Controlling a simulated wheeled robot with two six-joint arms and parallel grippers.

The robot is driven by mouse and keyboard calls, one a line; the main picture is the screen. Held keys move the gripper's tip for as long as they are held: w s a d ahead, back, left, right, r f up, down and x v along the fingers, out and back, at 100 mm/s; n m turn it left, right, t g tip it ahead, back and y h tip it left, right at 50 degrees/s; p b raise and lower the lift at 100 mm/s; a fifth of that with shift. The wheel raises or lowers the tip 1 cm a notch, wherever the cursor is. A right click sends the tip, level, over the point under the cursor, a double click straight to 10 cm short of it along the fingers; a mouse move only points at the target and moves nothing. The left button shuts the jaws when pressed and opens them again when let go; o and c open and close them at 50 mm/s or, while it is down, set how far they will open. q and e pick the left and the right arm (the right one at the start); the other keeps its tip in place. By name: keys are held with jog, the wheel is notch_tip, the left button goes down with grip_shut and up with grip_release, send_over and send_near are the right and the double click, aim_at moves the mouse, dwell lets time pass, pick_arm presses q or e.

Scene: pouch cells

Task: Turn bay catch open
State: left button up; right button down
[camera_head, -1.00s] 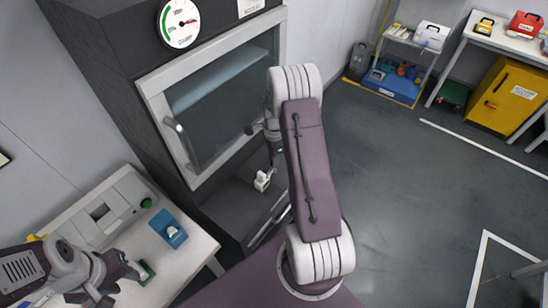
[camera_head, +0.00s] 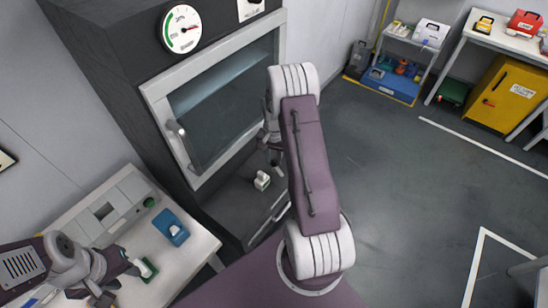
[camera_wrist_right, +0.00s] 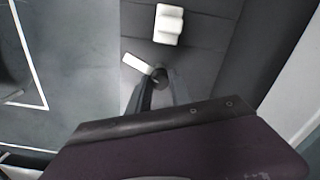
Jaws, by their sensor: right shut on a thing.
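The catch, seen in the right wrist view as a pale flat lever (camera_wrist_right: 137,64) beside a dark round knob (camera_wrist_right: 158,77), sits on the dark front of the cabinet. My right gripper (camera_wrist_right: 155,90) is shut on it at the knob; the fingers hide part of it. In the head view my right gripper (camera_head: 274,156) is beside the cabinet's lower right front, partly hidden by my own arm, and the catch cannot be made out. My left gripper (camera_head: 122,279) is open above the white table, beside a green and white object (camera_head: 147,268).
A white block (camera_wrist_right: 168,24) projects near the catch; it also shows in the head view (camera_head: 262,180). The glass cabinet door (camera_head: 222,100) with its handle (camera_head: 180,137) is shut above. A blue object (camera_head: 171,228) lies on the white table (camera_head: 195,245).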

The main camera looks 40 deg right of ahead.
aim_at(274, 160)
jog(key=shift+n, duration=2.2)
jog(key=shift+w, duration=0.1)
jog(key=c, duration=1.2)
grip_release()
jog(key=shift+o, duration=0.2)
jog(key=shift+r, duration=0.1)
notch_tip(274, 160, up, 9)
